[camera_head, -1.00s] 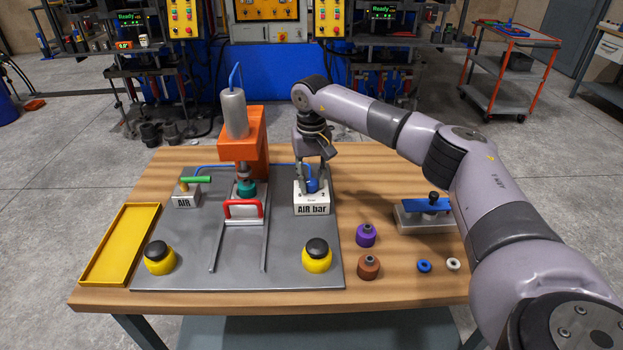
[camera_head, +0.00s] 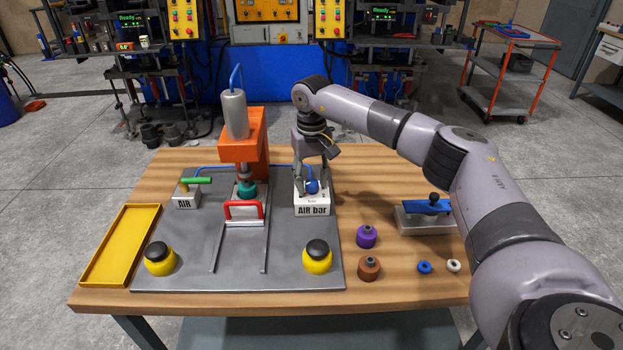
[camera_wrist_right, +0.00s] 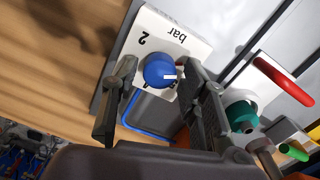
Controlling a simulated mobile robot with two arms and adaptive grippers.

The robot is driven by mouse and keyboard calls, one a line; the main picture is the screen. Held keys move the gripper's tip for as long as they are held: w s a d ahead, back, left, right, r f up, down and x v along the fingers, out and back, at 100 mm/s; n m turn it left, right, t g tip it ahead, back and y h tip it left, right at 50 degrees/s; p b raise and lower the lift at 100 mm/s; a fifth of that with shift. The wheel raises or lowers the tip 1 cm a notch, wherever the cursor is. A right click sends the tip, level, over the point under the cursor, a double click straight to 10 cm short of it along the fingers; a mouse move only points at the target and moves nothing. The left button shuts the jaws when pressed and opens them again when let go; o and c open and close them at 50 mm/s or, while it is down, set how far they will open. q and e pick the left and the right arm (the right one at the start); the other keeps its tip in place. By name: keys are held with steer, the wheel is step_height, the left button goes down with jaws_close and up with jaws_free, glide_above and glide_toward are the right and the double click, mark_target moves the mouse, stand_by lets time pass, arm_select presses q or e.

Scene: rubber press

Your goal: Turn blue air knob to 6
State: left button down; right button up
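The blue air knob (camera_head: 312,187) sits on the white box marked "AIR bar" (camera_head: 312,210) at the right back of the grey plate. In the right wrist view the knob (camera_wrist_right: 158,70) shows a short white mark (camera_wrist_right: 170,77) towards its right side. A "2" is readable on the box (camera_wrist_right: 143,41); a 6 is not readable. My right gripper (camera_head: 311,178) is above the box, with its fingers on either side of the knob. In the wrist view the gripper (camera_wrist_right: 155,92) is open, with a gap between each finger and the knob. My left gripper is not in view.
An orange press (camera_head: 255,135) stands close left of my right gripper. A blue hose (camera_head: 280,166) runs behind the box. Purple (camera_head: 366,236) and brown (camera_head: 368,268) parts stand to the right. A yellow tray (camera_head: 88,282) lies at far left.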

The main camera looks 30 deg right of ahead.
mark_target(312, 182)
steer(key=shift+o, duration=0.5)
steer(key=shift+f, duration=0.1)
steer(key=shift+r, duration=0.2)
step_height(312, 182, up, 12)
steer(key=shift+f, duration=0.2)
steer(key=shift+s+f, duration=0.1)
